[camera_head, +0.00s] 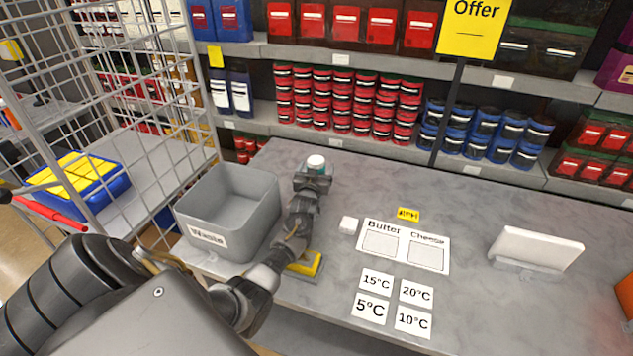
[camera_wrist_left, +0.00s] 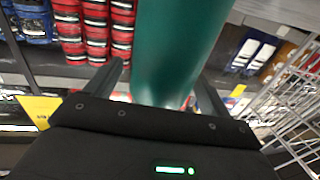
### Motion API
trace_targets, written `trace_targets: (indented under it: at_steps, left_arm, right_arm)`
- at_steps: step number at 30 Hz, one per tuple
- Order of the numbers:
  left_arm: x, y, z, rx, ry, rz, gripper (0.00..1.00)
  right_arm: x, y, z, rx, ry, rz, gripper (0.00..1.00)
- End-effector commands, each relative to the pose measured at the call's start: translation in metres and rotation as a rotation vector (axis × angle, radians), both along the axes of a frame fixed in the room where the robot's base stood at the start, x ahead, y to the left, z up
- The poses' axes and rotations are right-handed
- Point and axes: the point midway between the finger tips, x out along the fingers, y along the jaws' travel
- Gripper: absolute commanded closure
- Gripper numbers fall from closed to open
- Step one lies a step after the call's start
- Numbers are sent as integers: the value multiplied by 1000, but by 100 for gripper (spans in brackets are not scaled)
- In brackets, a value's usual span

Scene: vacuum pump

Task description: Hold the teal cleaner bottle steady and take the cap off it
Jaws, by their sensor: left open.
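The teal cleaner bottle stands on the grey counter beside the waste bin. In the head view only its white cap (camera_head: 316,161) and a sliver of teal show above my left gripper (camera_head: 313,179). In the left wrist view the teal bottle body (camera_wrist_left: 177,50) fills the upper middle, with one finger of my left gripper on each side of it. The gripper is open. A gap shows at the left finger; whether the right finger touches the bottle is hard to tell. The bottle's lower part is hidden in the head view. My right gripper is not in view.
The grey waste bin (camera_head: 207,239) stands close left of my left arm. Stocked shelves line the back; a wire cage (camera_head: 150,110) stands left.

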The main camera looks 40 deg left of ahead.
Motion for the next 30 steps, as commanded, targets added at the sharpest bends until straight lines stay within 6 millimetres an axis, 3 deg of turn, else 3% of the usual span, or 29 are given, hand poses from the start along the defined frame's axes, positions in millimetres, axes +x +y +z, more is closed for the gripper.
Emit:
trace_targets:
  at_steps: [2, 14, 23, 30]
  left_arm:
    - [0, 0, 0, 0, 0, 0, 22]
    - [0, -1, 0, 0, 0, 0, 74]
    - [0, 0, 6, 2, -5, 0, 75]
    - [0, 0, 47, 3, -9, 0, 75]
  right_arm:
    - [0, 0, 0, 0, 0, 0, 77]
    - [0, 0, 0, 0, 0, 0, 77]
    - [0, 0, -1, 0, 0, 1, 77]
    - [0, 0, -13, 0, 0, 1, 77]
